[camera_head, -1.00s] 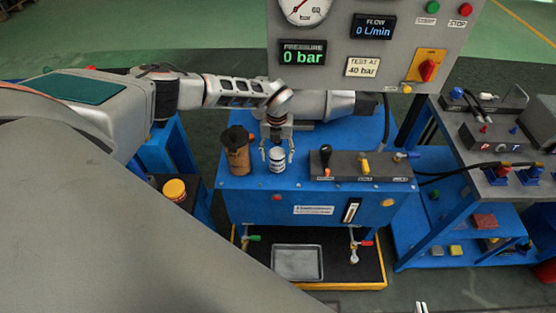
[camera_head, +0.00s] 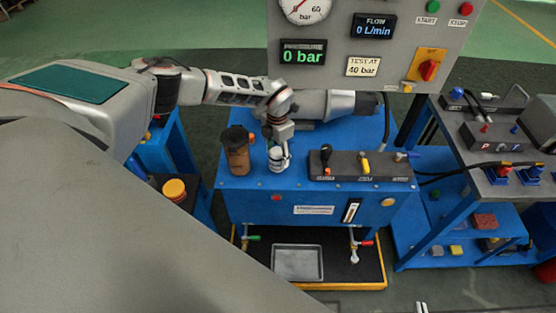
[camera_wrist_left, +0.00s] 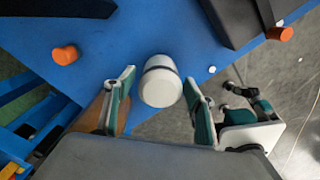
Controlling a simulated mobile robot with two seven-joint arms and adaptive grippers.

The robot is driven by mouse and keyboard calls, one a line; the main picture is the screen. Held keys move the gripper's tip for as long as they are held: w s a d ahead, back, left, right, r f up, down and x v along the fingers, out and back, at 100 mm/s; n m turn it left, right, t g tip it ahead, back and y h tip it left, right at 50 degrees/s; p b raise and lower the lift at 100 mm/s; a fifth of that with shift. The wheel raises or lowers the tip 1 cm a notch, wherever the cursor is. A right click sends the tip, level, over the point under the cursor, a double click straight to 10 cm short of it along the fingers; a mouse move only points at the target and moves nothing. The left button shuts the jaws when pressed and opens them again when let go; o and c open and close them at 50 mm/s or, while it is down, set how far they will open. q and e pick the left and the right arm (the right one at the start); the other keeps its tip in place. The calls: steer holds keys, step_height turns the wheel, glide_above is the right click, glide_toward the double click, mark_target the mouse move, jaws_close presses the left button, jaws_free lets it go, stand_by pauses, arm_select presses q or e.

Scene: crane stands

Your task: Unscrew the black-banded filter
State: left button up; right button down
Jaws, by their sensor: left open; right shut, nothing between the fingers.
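The black-banded filter (camera_head: 277,160) is a white upright canister on the blue bench top, left of the lever block. In the left wrist view the filter (camera_wrist_left: 161,88) shows its white end and a dark band. My left gripper (camera_head: 281,155) reaches down over it from above. Its open fingers (camera_wrist_left: 157,104) lie on either side of the filter, with a gap visible on the right; contact on the left is unclear. My right gripper (camera_head: 421,307) shows only its tips at the bottom edge of the head view, shut and empty, away from the bench.
A brown canister with a black top (camera_head: 237,158) stands close left of the filter. A lever block (camera_head: 360,166) stands to the right. The gauge panel (camera_head: 340,45) rises behind. A metal tray (camera_head: 298,262) lies below. A yellow-lidded jar (camera_head: 174,190) sits at left.

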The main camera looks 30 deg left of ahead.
arm_select(q)
steer(key=shift+m, duration=0.8)
steer(key=shift+s, duration=0.1)
steer(key=c, duration=1.1)
steer(key=shift+c, duration=0.7)
steer(key=shift+r, duration=0.15)
